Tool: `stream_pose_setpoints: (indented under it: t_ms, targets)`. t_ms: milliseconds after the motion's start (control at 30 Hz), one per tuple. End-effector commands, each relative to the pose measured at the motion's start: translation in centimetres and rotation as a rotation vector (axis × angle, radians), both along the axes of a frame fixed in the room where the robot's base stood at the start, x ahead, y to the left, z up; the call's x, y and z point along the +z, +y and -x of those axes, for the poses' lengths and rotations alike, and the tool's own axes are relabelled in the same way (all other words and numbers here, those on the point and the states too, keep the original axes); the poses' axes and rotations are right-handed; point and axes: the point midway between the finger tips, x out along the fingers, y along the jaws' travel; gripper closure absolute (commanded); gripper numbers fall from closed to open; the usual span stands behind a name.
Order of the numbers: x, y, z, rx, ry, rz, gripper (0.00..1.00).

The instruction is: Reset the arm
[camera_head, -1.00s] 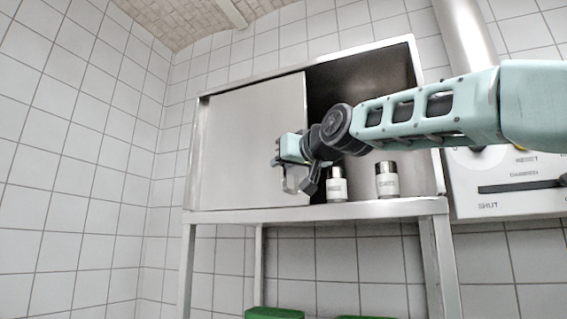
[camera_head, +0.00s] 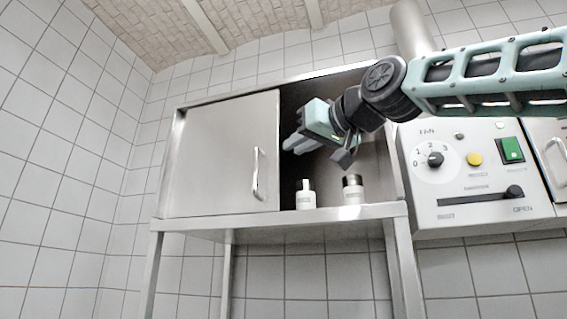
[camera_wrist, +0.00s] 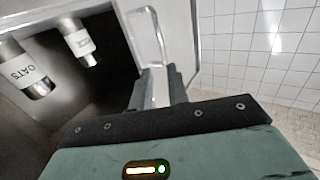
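My gripper (camera_head: 296,144) is in front of the open right part of the steel wall cabinet (camera_head: 222,152), above the two bottles and pointing left. My arm reaches in from the right.
A white bottle (camera_head: 305,195) and a dark-capped jar (camera_head: 353,190) stand at the cabinet's front edge below my gripper. The wrist view shows a jar labelled OATS (camera_wrist: 28,72). A control panel (camera_head: 470,180) with knob, buttons and lever is on the right. Open space lies left of the cabinet.

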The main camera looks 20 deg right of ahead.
Motion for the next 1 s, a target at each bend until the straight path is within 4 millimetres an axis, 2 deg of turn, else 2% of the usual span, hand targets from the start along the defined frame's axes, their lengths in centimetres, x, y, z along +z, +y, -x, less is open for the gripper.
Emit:
stream_pose_setpoints:
  t_ms: [200,800,867,933,1000]
  targets:
    - [0.0,-0.5,1.3,0.000,0.000,0.000,0.83]
    - [-0.2,-0.4,1.2,0.002,0.005,0.002,0.83]
    - [-1.0,0.0,0.9,0.007,0.022,0.007,0.83]
    - [-3.0,1.0,0.3,0.022,0.064,0.020,0.83]
    - [-6.3,2.5,-0.5,0.042,0.131,0.043,0.83]
